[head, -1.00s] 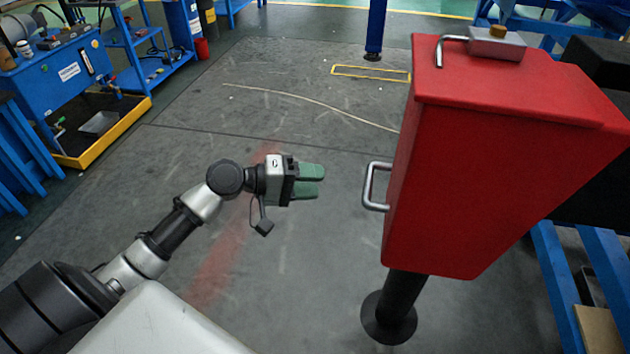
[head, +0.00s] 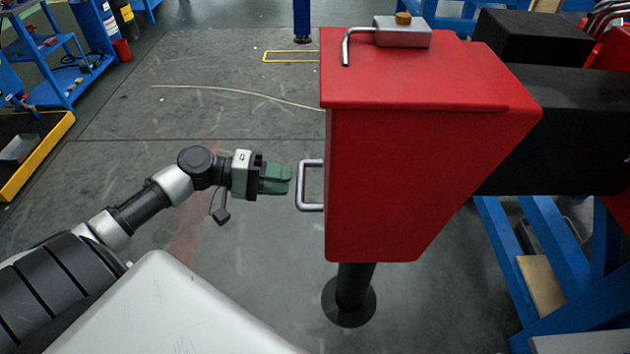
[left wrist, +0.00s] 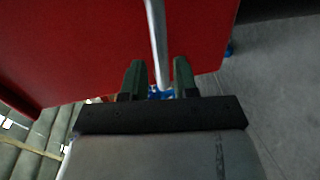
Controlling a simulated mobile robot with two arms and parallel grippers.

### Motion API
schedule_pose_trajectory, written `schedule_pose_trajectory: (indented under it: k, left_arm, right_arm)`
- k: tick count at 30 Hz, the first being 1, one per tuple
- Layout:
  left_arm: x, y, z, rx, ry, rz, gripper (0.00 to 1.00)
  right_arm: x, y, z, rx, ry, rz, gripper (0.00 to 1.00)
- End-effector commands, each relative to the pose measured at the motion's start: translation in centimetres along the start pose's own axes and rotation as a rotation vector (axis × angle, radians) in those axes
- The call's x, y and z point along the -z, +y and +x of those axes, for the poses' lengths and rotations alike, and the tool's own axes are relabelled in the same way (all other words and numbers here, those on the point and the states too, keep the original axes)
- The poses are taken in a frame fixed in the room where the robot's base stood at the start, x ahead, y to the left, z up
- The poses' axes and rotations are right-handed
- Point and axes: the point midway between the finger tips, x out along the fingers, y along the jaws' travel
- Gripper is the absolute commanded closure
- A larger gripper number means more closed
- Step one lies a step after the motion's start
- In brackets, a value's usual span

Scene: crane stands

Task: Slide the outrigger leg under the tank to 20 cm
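A red box-shaped tank (head: 420,160) stands at centre right, with a grey metal handle (head: 302,186) on its left side. Below it a black leg (head: 354,286) ends in a round foot on the floor. My left gripper (head: 289,180) points right, its green fingertips just left of the handle. In the left wrist view the handle bar (left wrist: 157,40) lines up with the gap between the two parted fingers (left wrist: 160,68). The gripper is open and not closed on the bar. Whether the fingers touch it cannot be told. My right gripper is not in view.
A black beam (head: 560,130) runs right from behind the tank, above blue stands (head: 560,240). A grey block with a bent lever (head: 400,32) sits on the tank's top. A blue cart (head: 75,65) stands far left.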

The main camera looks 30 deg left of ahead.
Motion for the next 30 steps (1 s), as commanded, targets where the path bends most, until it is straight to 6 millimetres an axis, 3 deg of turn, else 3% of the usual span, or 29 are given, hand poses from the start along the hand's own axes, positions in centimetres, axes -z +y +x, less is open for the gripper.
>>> schedule_pose_trajectory:
  k: [3, 9, 22, 28, 30]
  left_arm:
    - [0.0, 0.2, 2.4, -0.003, -0.001, 0.002, 0.71]
    - [0.1, 0.1, 5.3, -0.001, 0.001, 0.001, 0.71]
    - [0.0, 0.0, 6.4, 0.0, 0.001, 0.0, 0.71]
    - [0.0, 0.0, 6.4, 0.001, 0.001, 0.0, 1.0]
    - [0.0, 0.0, 6.4, 0.001, 0.001, 0.0, 1.0]
  right_arm:
    - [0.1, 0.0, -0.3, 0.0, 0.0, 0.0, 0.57]
    - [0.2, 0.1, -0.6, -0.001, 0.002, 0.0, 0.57]
    - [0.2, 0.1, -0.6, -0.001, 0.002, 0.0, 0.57]
    - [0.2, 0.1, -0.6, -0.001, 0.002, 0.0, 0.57]
    - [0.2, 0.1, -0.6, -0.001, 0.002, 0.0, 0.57]
